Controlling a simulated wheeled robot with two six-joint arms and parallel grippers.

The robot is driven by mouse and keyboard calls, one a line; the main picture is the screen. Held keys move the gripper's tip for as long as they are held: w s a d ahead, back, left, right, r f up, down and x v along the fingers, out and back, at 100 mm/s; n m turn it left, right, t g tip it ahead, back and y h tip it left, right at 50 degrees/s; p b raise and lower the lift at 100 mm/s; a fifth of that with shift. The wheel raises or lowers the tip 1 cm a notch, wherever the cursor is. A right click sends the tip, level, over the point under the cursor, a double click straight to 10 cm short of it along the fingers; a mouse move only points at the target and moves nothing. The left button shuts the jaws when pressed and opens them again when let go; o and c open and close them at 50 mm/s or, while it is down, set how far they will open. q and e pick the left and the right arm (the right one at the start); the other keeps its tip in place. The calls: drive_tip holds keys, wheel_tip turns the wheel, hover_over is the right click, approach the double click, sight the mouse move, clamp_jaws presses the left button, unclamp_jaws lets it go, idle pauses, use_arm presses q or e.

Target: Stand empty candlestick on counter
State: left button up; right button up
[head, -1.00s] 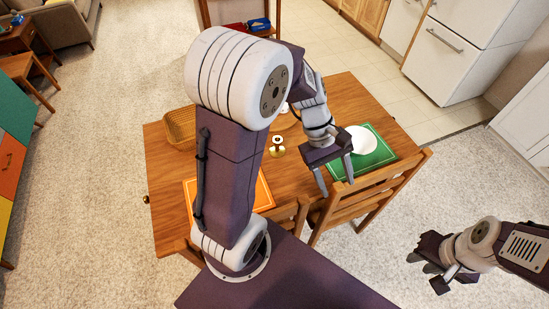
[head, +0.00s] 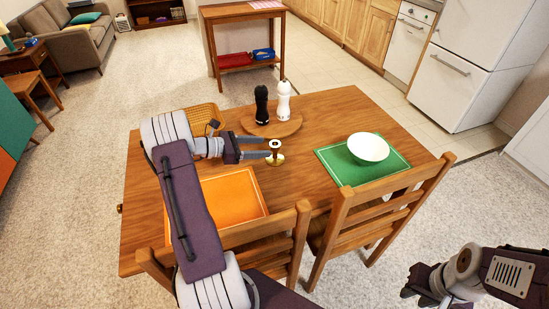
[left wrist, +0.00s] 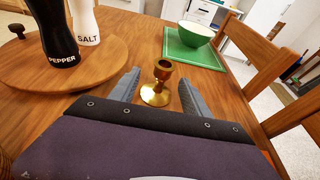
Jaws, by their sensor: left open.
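The empty brass candlestick (head: 275,156) stands upright on the wooden dining table. It also shows in the left wrist view (left wrist: 156,92), with no candle in its cup. My left gripper (head: 272,148) is open, low over the table, and points right in the head view. In the left wrist view its fingers (left wrist: 155,92) lie on either side of the candlestick, which stands between them. I cannot tell whether either finger touches it. My right gripper (head: 418,282) hangs at the lower right, away from the table; its jaw state is unclear. I cannot tell which surface is the counter.
A round wooden board (head: 271,128) holds black pepper (head: 262,105) and white salt (head: 284,101) mills. A bowl (head: 368,148) sits on a green placemat (head: 345,171). An orange placemat (head: 232,195), a basket (head: 203,115) and chairs (head: 375,215) are close by. Cabinets (head: 345,28) stand farther back.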

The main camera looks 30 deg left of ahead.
sight(271, 148)
use_arm(q)
drive_tip(key=b+x, duration=0.1)
drive_tip(key=x, duration=0.5)
drive_tip(key=shift+s+d+f, duration=0.15)
drive_tip(key=shift+s, duration=0.05)
clamp_jaws()
idle(1.1)
